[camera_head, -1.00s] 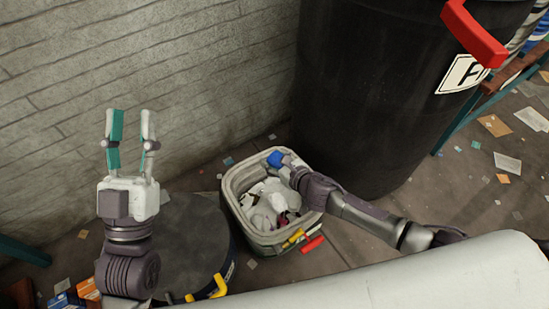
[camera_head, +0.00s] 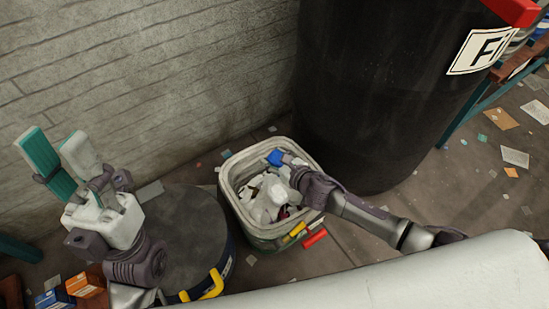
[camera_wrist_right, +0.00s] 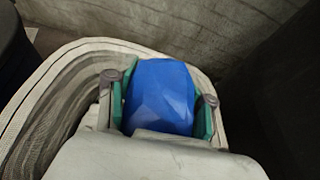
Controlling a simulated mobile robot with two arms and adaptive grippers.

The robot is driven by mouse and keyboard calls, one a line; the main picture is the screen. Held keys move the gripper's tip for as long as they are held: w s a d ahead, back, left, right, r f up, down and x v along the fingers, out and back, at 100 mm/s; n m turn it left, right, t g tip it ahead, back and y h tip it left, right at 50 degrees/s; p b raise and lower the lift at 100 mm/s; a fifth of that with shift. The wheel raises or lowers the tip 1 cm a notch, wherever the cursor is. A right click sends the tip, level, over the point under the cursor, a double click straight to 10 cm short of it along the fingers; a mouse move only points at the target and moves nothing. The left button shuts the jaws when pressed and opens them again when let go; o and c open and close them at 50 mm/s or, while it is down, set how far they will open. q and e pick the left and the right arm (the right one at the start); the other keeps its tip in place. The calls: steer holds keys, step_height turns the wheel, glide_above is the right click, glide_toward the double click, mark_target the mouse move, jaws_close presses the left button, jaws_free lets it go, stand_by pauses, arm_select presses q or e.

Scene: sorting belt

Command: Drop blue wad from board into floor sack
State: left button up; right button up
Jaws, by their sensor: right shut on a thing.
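The blue wad (camera_head: 275,157) is in my right gripper (camera_head: 283,162), over the open top of the floor sack (camera_head: 232,172). In the right wrist view the blue wad (camera_wrist_right: 160,95) is faceted and fills the space between the green-padded fingers of my right gripper (camera_wrist_right: 163,100). The pale rim of the sack (camera_wrist_right: 50,85) shows behind and left of it. The sack holds white crumpled pieces. My left gripper (camera_head: 60,155) is open and empty, raised at the left near the wall. The board is not clearly seen.
A dark round drum (camera_head: 185,250) stands left of the sack. A large black barrel (camera_head: 385,90) stands right behind it. A brick wall (camera_head: 150,70) closes off the back left. Small boxes (camera_head: 85,285) lie at lower left. Scraps (camera_head: 515,157) lie on the floor at right.

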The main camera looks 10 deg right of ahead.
steer(key=shift+f, duration=0.3)
steer(key=shift+r, duration=0.1)
steer(key=o, duration=0.8)
steer(key=shift+o, duration=0.2)
steer(key=v, duration=1.2)
